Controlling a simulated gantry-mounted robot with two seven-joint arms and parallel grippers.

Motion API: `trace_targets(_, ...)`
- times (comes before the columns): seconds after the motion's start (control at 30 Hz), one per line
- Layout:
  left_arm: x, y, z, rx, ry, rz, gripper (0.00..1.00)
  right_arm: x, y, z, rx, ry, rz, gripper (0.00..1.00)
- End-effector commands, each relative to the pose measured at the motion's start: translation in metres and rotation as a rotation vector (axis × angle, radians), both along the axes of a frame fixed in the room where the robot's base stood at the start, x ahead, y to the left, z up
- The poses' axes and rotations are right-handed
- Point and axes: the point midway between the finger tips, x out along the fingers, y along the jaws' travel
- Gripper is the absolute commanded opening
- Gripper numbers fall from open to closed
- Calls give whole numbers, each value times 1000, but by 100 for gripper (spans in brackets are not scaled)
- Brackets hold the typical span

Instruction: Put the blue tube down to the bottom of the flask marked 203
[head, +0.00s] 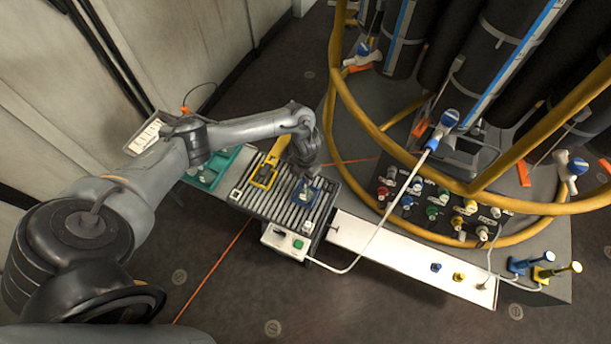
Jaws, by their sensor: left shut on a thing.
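My left gripper (305,172) points down over a grey ribbed roller bed (284,220). It is shut on a blue piece (307,193) low at the bed's right side; the arm partly covers the fingers. I cannot tell whether this piece is the blue tube or whether it touches the rollers. Large black cylinders (510,45) with blue stripes stand at upper right inside a yellow rail. No number 203 is readable, so I cannot tell which is the flask. My right gripper is not in view.
A yellow frame (264,174) lies on the bed, left of my gripper. A white control box (286,243) with a green button sits at its front. A white hose (374,236) runs to a blue valve. A yellow rail (345,90) curves round the cylinders. A connector panel (420,218) stands right.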

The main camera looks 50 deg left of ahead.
Motion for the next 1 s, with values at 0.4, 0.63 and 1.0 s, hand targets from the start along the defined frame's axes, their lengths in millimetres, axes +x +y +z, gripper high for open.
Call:
trace_targets(0.4, 0, 0, -3, 0, 0, 0, 3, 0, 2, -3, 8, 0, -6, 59)
trace_targets(0.63, 0, 0, -6, 0, -1, 0, 3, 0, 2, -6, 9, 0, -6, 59)
trace_targets(1.0, 0, 0, -6, 0, 0, 0, 57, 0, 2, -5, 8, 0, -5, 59)
